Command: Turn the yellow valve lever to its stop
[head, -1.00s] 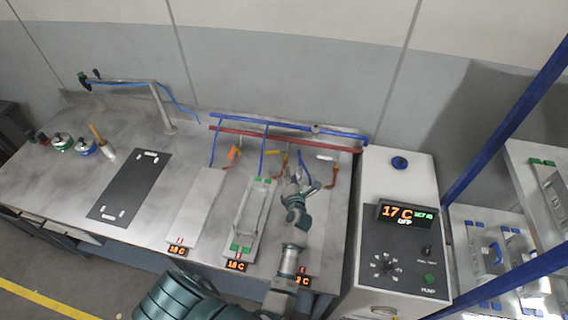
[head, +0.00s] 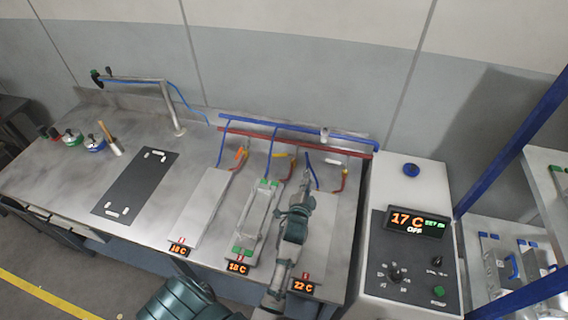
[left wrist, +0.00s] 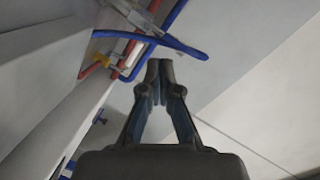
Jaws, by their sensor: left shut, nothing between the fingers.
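A yellow valve lever (head: 282,155) sits on the pipes at the back of the bench, above the middle plate. A yellow lever also shows on a red pipe in the left wrist view (left wrist: 103,59), left of the fingers. My left gripper (head: 306,178) is just right of and in front of the yellow lever in the head view, apart from it. Its fingers (left wrist: 159,68) are shut and empty, pointing toward the blue pipe. An orange lever (head: 240,154) and a pale lever (head: 334,162) flank the yellow one. My right gripper is not in view.
Blue (head: 290,129) and red (head: 270,140) pipes run along the bench back. A control box (head: 412,170) reading 17 C and OFF stands to the right. A black mat (head: 135,185) lies left.

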